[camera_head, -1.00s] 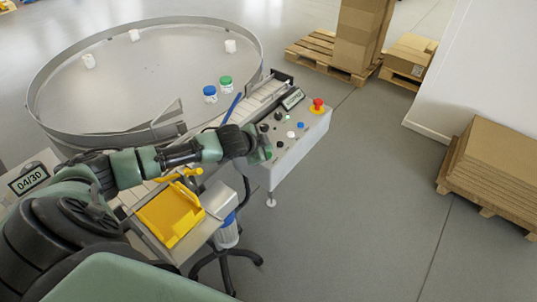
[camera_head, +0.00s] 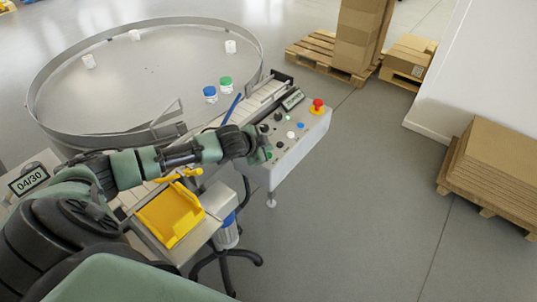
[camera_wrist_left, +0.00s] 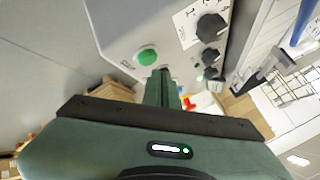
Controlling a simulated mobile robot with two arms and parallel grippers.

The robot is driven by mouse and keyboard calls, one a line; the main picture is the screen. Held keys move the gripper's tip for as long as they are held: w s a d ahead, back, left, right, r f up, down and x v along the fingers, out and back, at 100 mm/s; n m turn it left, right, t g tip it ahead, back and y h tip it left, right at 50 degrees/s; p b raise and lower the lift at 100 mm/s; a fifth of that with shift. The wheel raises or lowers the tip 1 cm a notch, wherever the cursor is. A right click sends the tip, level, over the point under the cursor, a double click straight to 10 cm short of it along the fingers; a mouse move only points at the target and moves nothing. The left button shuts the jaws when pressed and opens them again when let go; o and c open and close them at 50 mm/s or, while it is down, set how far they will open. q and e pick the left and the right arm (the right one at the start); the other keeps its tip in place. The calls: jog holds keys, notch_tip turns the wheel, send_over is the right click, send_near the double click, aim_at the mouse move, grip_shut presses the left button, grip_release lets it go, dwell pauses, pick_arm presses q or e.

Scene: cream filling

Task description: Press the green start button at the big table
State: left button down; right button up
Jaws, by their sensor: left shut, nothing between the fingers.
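The green start button (camera_wrist_left: 147,57) is a round button on the grey control panel (camera_wrist_left: 120,25), seen in the left wrist view. My left gripper (camera_wrist_left: 163,74) is shut and empty, its fingertips close beside the button, just to its right in that view. I cannot tell whether they touch the panel. In the head view, my left gripper (camera_head: 267,154) is over the near left end of the control panel (camera_head: 312,127) and hides the green button. The big round table (camera_head: 150,80) with its raised metal rim stands behind the panel. My right gripper is not in view.
The panel also carries a red emergency knob (camera_head: 318,104), a blue button (camera_head: 300,125), a white button (camera_head: 290,134), black knobs and a small display (camera_head: 293,98). Pallets with boxes stand right; floor between is clear.

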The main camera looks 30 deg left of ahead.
pick_arm(q)
jog(key=shift+f, duration=0.1)
dwell(0.6)
jog(key=shift+f, duration=0.3)
